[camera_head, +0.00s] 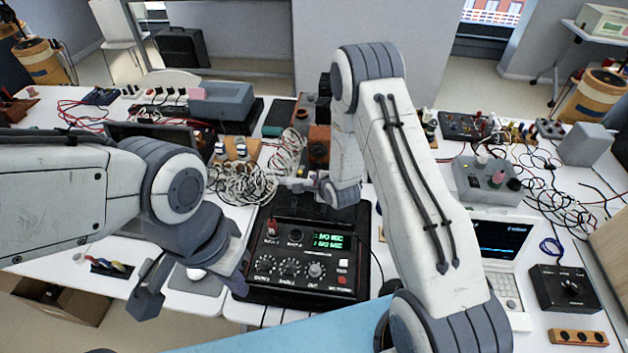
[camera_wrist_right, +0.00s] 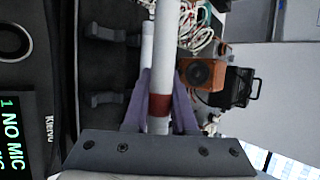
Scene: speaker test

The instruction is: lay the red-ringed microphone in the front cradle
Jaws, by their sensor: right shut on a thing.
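The red-ringed microphone, a pale grey rod with a dark red band (camera_wrist_right: 160,105), is between the fingers of my right gripper (camera_wrist_right: 160,88) in the right wrist view. In the head view my right gripper (camera_head: 326,188) holds it above the back of the black tester (camera_head: 262,284), with its pale end (camera_head: 295,184) pointing left. Dark cradle hooks (camera_wrist_right: 106,98) show beside the microphone in the wrist view; I cannot tell which is the front cradle. My left gripper (camera_head: 190,287) is open and empty, left of the tester.
The tester's green display (camera_head: 328,241) reads NO MIC on both lines. Tangled white cable (camera_head: 240,184) lies behind left, and a wooden speaker box (camera_wrist_right: 203,74) stands beyond. A laptop (camera_head: 500,245) is at right. My right arm hides part of the table.

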